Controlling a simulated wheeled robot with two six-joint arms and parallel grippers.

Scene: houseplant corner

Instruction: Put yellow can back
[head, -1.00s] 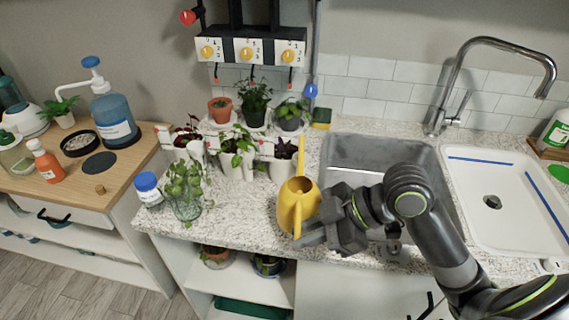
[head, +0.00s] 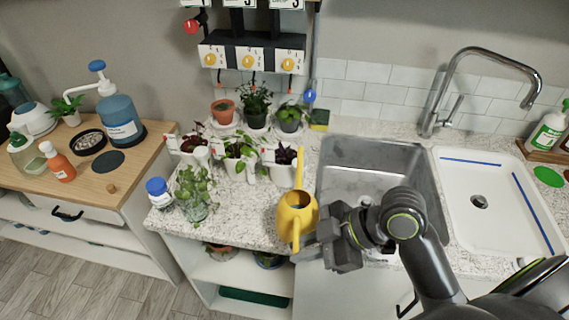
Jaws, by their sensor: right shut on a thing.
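The yellow watering can (head: 296,222) is at the front edge of the speckled counter, just left of the sink. Its spout points up toward the back and its handle is toward the front. My right gripper (head: 318,243) is shut on the can from the right, low on its front side near the handle. The fingertips are partly hidden. I cannot tell whether the can's base touches the counter. My left gripper is not in view.
Potted plants (head: 240,155) stand behind the can, with a glass-held plant (head: 195,195) and a blue-lidded jar (head: 158,190) to the left. The sink (head: 365,165) and white drainer (head: 490,200) lie right. Bare counter (head: 240,220) shows left of the can.

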